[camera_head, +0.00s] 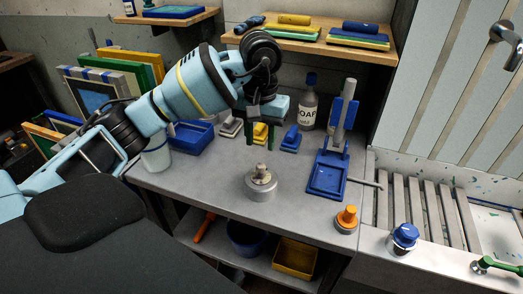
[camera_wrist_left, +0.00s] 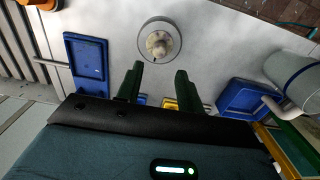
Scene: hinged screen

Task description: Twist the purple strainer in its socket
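I see no clearly purple strainer. A round grey metal fitting (camera_head: 261,188) with a pale beige knob (camera_head: 261,171) on top stands upright on the grey bench; the fitting also shows at the top of the left wrist view (camera_wrist_left: 146,50). A blue-topped pale cylinder (camera_head: 403,238) stands on the sink edge at the right. My left gripper (camera_head: 262,138) is above the bench, behind the fitting and apart from it. Its two dark green fingers (camera_wrist_left: 157,82) are spread with nothing between them. My right gripper is not in view.
A blue stand (camera_head: 327,176) and an orange knob piece (camera_head: 346,219) are right of the fitting. A soap bottle (camera_head: 308,108) and small coloured blocks stand behind. A blue bin (camera_head: 191,138) and pale cup are left. Bench around the fitting is clear.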

